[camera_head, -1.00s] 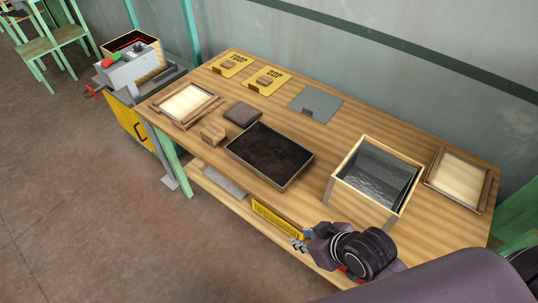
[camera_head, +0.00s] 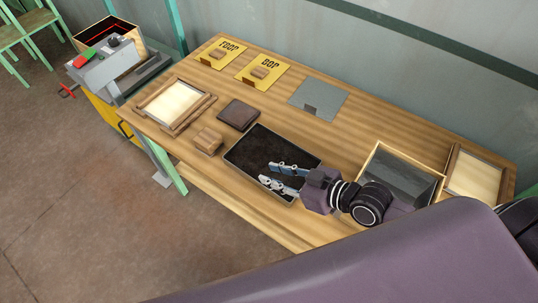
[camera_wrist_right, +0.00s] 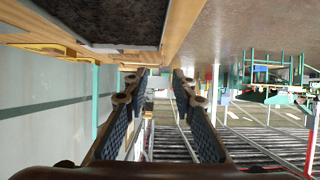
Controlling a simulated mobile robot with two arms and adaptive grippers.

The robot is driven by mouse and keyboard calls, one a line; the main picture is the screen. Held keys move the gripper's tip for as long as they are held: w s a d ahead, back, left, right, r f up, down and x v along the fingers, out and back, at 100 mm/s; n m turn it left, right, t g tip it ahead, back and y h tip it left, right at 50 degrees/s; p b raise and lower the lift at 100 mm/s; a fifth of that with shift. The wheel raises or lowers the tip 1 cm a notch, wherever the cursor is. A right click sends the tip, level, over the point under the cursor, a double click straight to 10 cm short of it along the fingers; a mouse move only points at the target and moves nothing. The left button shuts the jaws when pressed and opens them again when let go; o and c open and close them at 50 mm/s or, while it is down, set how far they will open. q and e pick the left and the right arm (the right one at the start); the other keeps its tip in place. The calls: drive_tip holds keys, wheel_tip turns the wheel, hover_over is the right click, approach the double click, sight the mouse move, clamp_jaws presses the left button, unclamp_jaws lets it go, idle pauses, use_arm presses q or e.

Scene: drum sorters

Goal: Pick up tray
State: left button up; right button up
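The tray (camera_head: 240,175) is a dark, shallow rectangular pan with dark, rough contents, lying flat on the wooden table. My right gripper (camera_head: 267,174) overlaps the tray's front right part in the head view, with its fingers pointing left. Its two fingers are apart with nothing between them. In the right wrist view the tray (camera_wrist_right: 105,47) is at the upper left, off to one side of the open fingers (camera_wrist_right: 160,76). Its exact height above the tray is hard to tell. My left gripper is not in view.
A wooden box (camera_head: 437,182) with a grey interior stands right of the tray, partly behind my right arm. A wooden block (camera_head: 208,140) and a dark flat square (camera_head: 238,114) lie to the left. Frames (camera_head: 172,103) and yellow plates (camera_head: 262,71) lie further away.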

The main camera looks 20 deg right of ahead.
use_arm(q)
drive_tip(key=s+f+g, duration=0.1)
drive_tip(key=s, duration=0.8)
use_arm(e)
hover_over(265, 190)
drive_tip(key=s+d, duration=0.2)
drive_tip(key=s, duration=0.1)
drive_tip(key=f, duration=0.5)
drive_tip(key=shift+w+d+f, duration=0.1)
drive_tip(key=shift+w+f, duration=0.1)
drive_tip(key=shift+f, duration=0.05)
drive_tip(key=x, duration=0.4)
drive_tip(key=shift+w, duration=0.1)
drive_tip(key=x, duration=0.3)
drive_tip(key=shift+w+f, duration=0.25)
drive_tip(key=shift+w+a+f, duration=0.1)
drive_tip(key=shift+w+a, duration=0.05)
drive_tip(key=shift+a, duration=0.1)
drive_tip(key=c, duration=0.6)
clamp_jaws()
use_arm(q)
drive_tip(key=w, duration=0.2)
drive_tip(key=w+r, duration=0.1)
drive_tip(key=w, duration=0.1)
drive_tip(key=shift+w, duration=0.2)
